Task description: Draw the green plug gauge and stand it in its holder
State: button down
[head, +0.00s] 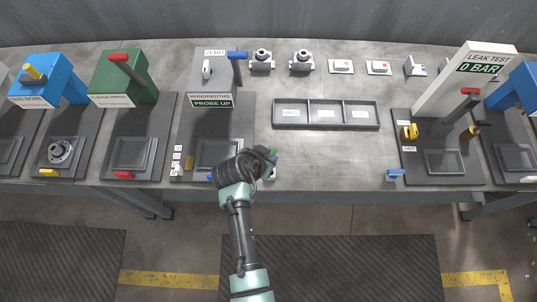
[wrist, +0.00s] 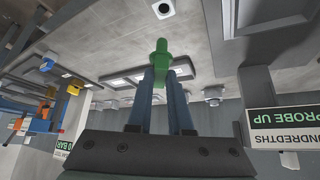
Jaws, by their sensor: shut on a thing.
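My gripper (head: 264,160) is over the front of the bench, just left of its middle, and is shut on the green plug gauge (head: 272,154). In the wrist view the green plug gauge (wrist: 160,50) sits between the two fingertips (wrist: 160,74), its rounded end sticking out past them. A small pale block (head: 271,174) lies at the bench edge beside my gripper, partly hidden by it. A white block with a dark round hole (wrist: 163,9) shows past the gauge in the wrist view, apart from it; it looks like the holder.
A three-compartment tray (head: 325,127) lies behind and to the right. The probe station (head: 212,101) stands behind my gripper to the left. The leak test station (head: 440,145) is at right. The bench between tray and front edge is mostly clear.

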notch_tip(320, 180, down, 6)
jog(key=b, duration=0.5)
jog(key=shift+r, duration=0.1)
jog(key=shift+f+b, duration=2.05)
jog(key=shift+b, duration=0.05)
dwell(1.3)
jog(key=c, duration=0.8)
grip_release()
jog(key=shift+o, duration=0.2)
jog(key=shift+s+r, duration=0.1)
jog(key=v, duration=1.2)
jog(key=shift+s+a+r, duration=0.2)
jog(key=shift+a+r, duration=0.05)
jog(key=shift+r, duration=0.05)
